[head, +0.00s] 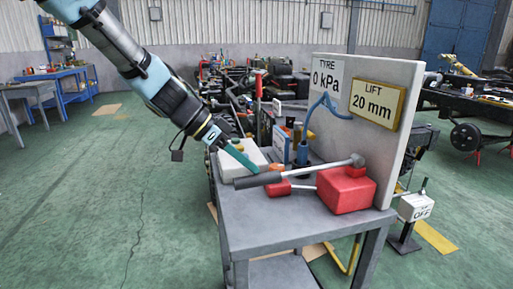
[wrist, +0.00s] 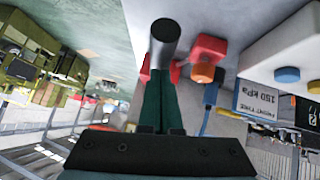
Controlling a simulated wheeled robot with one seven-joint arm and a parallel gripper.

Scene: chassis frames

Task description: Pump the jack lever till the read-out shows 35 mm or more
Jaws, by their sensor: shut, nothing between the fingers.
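The red jack (head: 345,190) sits on the grey bench at the right. Its lever (head: 322,167) is a grey rod running left, low and nearly level, to a dark grip (head: 258,179). The lift read-out (head: 378,103) on the upright panel shows 20 mm. My gripper (head: 256,171) has its green fingers shut and empty, pointing down at the dark grip. In the wrist view, the shut fingers (wrist: 160,76) end at the rounded end of the grip (wrist: 165,38). I cannot tell whether they touch it.
The tyre read-out (head: 327,76) shows 0 kPa. A smaller red piece (head: 279,188) lies beside the lever. A white box (head: 243,158) and a blue item (head: 302,152) stand behind it. The panel (head: 405,125) closes the right side. Floor left of the bench (head: 275,225) is clear.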

